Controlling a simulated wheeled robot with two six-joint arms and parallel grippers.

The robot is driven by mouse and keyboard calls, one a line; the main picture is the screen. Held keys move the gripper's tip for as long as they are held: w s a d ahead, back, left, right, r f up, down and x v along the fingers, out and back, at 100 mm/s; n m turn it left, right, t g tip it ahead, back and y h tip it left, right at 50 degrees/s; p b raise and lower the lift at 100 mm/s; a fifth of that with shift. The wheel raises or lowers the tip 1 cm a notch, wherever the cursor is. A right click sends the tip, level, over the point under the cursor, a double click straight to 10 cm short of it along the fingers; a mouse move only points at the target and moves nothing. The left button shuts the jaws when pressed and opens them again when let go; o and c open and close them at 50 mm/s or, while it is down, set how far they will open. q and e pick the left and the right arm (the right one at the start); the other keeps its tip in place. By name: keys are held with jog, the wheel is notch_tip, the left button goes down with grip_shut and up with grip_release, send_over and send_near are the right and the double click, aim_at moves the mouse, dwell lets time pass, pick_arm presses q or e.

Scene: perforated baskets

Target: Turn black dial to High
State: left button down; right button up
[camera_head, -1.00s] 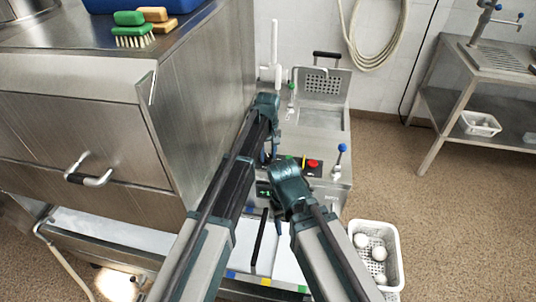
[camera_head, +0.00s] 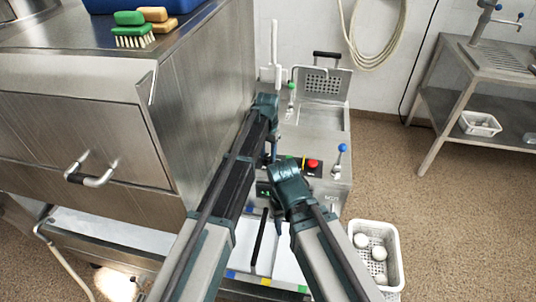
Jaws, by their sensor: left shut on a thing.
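The black control panel (camera_head: 322,172) is on the front of the steel machine, with a red button (camera_head: 312,163) at its right part. My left gripper (camera_head: 272,156) points down and is shut at the panel's left end, on what appears to be the black dial. The dial itself is hidden behind the gripper and arm, so its setting cannot be read. My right gripper (camera_head: 278,212) hangs below the panel, in front of the machine, apart from the button. Its fingers are too small and dark to tell open from shut.
A large steel cabinet (camera_head: 215,100) stands close along my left arm. A blue-knobbed lever (camera_head: 340,160) rises right of the panel. A white perforated basket (camera_head: 392,240) with white balls sits on the floor at lower right.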

aim_at(268, 156)
pick_arm(q)
jog(key=m, duration=0.6)
jog(key=shift+m, duration=0.3)
dwell(0.5)
jog(key=shift+c, duration=2.2)
grip_release()
jog(key=shift+r, duration=0.15)
notch_tip(268, 156, up, 14)
jog(key=p, duration=1.4)
jog(key=shift+f, duration=0.2)
jog(key=shift+f, duration=0.1)
